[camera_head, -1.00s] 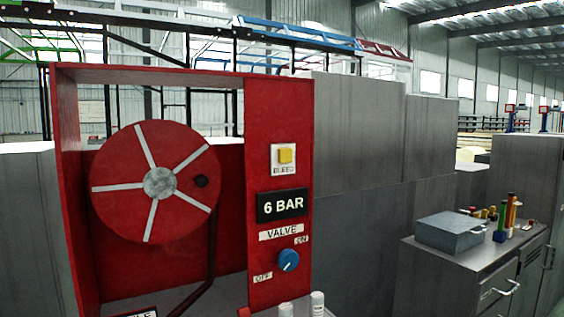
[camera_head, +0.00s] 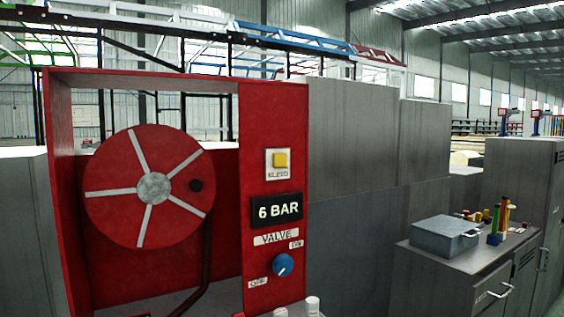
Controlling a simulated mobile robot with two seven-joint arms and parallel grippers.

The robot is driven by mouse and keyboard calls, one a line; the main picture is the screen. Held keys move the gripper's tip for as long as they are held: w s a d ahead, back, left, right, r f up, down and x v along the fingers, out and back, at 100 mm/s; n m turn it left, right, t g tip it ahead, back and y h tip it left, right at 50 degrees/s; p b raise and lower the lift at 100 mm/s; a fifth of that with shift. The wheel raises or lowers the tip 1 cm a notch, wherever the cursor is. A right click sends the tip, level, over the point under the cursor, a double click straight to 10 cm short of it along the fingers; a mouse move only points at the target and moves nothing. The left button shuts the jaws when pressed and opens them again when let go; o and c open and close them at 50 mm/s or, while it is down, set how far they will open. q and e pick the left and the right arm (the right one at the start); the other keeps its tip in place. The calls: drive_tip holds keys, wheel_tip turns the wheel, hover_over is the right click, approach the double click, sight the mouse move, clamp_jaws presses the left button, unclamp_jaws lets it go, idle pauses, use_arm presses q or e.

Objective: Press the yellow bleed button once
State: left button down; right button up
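Nothing touches or covers the button. Below it a black display (camera_head: 277,210) reads 6 BAR. Under that is a blue valve knob (camera_head: 283,265) between OFF and ON labels; its exact setting is hard to tell. Neither of my grippers can be made out in the head view.
A red hose reel (camera_head: 150,187) fills the cabinet's left side. Two pale cylinder tops (camera_head: 312,305) show at the bottom edge, cut off. Grey panels (camera_head: 350,140) stand behind. At right, a cabinet (camera_head: 450,268) carries a grey box (camera_head: 444,234) and coloured items.

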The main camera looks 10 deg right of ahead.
clamp_jaws()
idle(1.2)
